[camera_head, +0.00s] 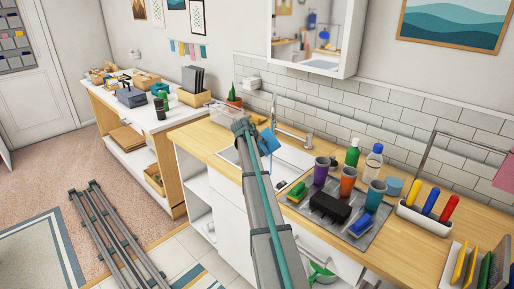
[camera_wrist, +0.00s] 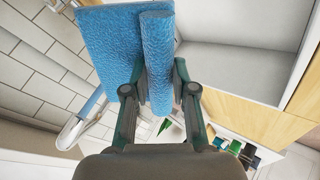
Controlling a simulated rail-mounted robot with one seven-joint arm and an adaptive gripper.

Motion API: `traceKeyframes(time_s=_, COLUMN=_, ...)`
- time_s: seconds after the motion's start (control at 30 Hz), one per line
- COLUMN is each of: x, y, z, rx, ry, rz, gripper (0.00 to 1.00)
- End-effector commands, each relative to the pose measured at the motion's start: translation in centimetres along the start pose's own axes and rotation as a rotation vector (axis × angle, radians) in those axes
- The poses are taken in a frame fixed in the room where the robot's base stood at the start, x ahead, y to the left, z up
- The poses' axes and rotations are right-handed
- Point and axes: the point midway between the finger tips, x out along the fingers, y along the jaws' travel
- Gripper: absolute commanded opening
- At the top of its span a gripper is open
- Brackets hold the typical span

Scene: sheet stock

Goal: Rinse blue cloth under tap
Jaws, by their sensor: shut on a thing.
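The blue cloth (camera_wrist: 115,42) fills the top of the wrist view, with a rolled or folded edge between the fingers. My gripper (camera_wrist: 156,82) is shut on it. In the head view the cloth (camera_head: 269,140) shows as a small blue patch at the end of my arm, over the sink. The tap (camera_head: 291,133) is a curved silver spout behind the sink (camera_head: 291,163), just right of the cloth. I cannot tell whether water runs or whether the cloth is under the spout. My arm hides part of the sink.
A cactus pot (camera_head: 235,100) stands left of the tap. A mirror cabinet (camera_head: 312,37) hangs above.

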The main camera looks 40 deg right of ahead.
Motion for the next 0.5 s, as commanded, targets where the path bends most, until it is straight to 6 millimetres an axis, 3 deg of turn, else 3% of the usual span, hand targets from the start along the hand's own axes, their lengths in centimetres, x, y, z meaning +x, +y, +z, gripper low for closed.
traceKeyframes(time_s=0.5, x=3.4, y=2.5, z=-2.1, rx=0.0, ry=-0.001, rz=0.0, gripper=0.0)
